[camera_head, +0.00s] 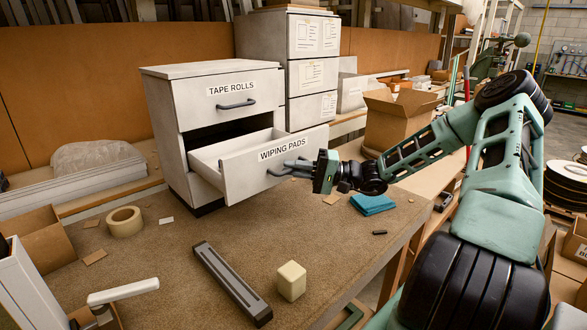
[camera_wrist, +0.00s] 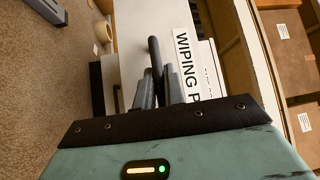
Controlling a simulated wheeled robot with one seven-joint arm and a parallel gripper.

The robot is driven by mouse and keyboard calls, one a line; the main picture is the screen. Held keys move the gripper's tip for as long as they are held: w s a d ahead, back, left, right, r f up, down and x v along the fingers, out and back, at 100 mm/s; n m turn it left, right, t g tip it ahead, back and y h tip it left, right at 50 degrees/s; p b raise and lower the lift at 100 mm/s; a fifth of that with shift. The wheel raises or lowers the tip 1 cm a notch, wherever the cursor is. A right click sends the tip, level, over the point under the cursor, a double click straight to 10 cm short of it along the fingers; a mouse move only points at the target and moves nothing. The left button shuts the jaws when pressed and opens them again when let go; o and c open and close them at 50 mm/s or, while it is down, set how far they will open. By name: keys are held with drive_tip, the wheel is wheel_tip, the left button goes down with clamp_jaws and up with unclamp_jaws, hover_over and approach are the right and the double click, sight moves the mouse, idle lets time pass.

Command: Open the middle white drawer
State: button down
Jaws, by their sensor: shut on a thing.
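The white drawer unit (camera_head: 175,105) stands on the bench, its top drawer labelled "TAPE ROLLS" and shut. The drawer below it, labelled "WIPING PADS" (camera_head: 250,163), is pulled well out, with its inside partly visible. Any drawer lower down is mostly hidden behind it. My gripper (camera_head: 300,170) is at the front of the open drawer, its fingers closed around the drawer's grey handle. In the wrist view the gripper's fingers (camera_wrist: 161,90) pinch the dark handle bar (camera_wrist: 155,55), beside the "WIPING" label.
A tape roll (camera_head: 125,221), a dark metal bar (camera_head: 232,283), a cream block (camera_head: 291,281) and a folded teal cloth (camera_head: 372,203) lie on the bench. A taller drawer cabinet (camera_head: 302,65) and an open cardboard box (camera_head: 397,115) stand behind. The bench below the drawer is clear.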

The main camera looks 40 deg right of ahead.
drive_tip(key=c, duration=1.5)
unclamp_jaws()
drive_tip(key=b+v, duration=0.4)
drive_tip(key=v, duration=1.3)
drive_tip(key=shift+s+d, duration=0.15)
drive_tip(key=w+a+f+n+g+h, duration=0.1)
drive_tip(key=a+f+n+g, duration=0.15)
drive_tip(key=a+g, duration=0.8)
drive_tip(key=w+a+f+n+g+h, duration=0.1)
drive_tip(key=a+n+g+h, duration=0.2)
drive_tip(key=a, duration=1.4)
drive_tip(key=s+a+n+h, duration=0.3)
drive_tip(key=s+a, duration=0.3)
drive_tip(key=s+a+r+n+h, duration=0.1)
drive_tip(key=s+a+n+h, duration=0.2)
drive_tip(key=s+a, duration=0.3)
drive_tip(key=s+a+n+h, duration=0.3)
drive_tip(key=s+a+h, duration=0.1)
drive_tip(key=s+a, duration=0.2)
drive_tip(key=shift+r, duration=0.15)
